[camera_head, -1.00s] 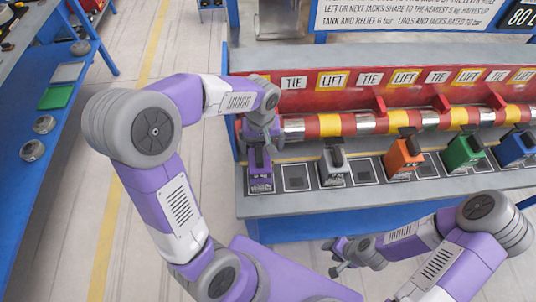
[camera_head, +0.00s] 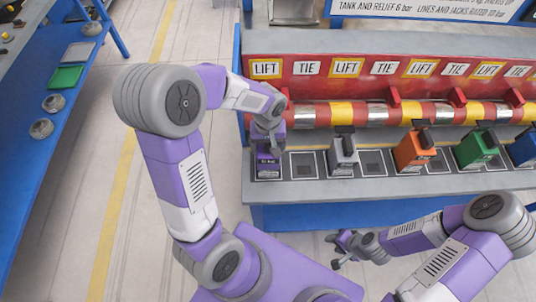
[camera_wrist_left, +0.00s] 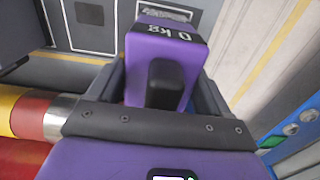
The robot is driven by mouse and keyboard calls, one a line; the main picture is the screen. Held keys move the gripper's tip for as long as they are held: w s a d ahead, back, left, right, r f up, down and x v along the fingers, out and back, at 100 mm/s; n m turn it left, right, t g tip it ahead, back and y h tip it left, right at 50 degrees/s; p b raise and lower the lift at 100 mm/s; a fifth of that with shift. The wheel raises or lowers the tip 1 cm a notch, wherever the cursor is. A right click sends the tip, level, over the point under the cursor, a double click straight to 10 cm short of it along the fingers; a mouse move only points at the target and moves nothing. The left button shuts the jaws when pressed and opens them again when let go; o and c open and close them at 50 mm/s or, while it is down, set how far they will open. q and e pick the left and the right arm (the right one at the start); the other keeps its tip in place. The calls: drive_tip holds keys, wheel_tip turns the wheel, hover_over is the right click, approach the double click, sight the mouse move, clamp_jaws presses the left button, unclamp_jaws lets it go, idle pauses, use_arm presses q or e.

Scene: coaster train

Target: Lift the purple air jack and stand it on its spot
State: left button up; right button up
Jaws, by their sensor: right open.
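The purple air jack (camera_head: 268,168) stands upright at the left end of the row on the grey bench ledge. My left gripper (camera_head: 268,148) is over it from above. In the left wrist view the purple jack (camera_wrist_left: 180,55), with a black lever part and a "0 kg" face, sits between my two dark fingers. A small gap seems to show at the right finger, but I cannot tell whether they press on it. An empty framed spot (camera_head: 303,164) lies just right of the jack. My right gripper (camera_head: 345,250) is open and empty, in front of the bench.
A silver jack (camera_head: 343,155), an orange jack (camera_head: 415,152), a green jack (camera_head: 477,150) and a blue jack stand further right. A red and yellow striped bar (camera_head: 345,114) runs behind them, below LIFT and TIE signs. A blue table (camera_head: 40,175) stands at the left.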

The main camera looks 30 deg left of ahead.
use_arm(q)
clamp_jaws()
drive_tip(key=shift+w+r, duration=0.1)
